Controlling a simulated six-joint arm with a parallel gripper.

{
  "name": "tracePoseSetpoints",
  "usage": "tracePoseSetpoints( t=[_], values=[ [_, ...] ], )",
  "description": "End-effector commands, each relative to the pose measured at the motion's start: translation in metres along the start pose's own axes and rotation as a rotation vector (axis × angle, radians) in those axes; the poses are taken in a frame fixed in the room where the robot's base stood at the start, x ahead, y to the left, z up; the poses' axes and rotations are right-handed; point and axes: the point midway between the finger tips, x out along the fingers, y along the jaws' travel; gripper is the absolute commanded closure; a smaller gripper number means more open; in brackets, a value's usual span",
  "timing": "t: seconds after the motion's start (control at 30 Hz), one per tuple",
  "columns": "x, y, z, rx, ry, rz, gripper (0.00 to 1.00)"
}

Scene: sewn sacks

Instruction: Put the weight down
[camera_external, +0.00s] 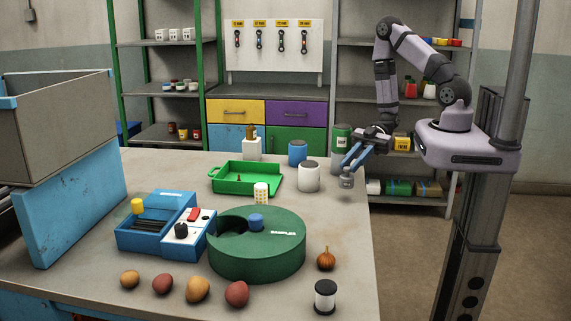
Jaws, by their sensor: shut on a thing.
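My gripper (347,169) reaches down from the upper right near the table's right edge. Its two blue fingers are shut on a small grey weight (347,182). The weight hangs upright at the fingertips, low over the grey table (335,220). I cannot tell from this view whether its underside touches the tabletop. A pale canister (309,178) stands just left of the weight, apart from it.
A green tray (232,190), a blue canister (297,152) and a green canister (341,138) are nearby. A round green device (257,258), a blue box (154,238), several potatoes (197,289), an onion (326,258) and a black-and-white jar (325,297) stand nearer.

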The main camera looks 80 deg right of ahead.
Motion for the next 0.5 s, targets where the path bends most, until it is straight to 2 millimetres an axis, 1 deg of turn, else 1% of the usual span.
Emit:
tracePoseSetpoints(
  t=[0.3,0.5],
  values=[
    [0.002,0.000,0.004,-0.001,0.003,0.000,1.00],
    [0.007,-0.001,0.018,0.002,0.003,-0.002,1.00]
  ],
)
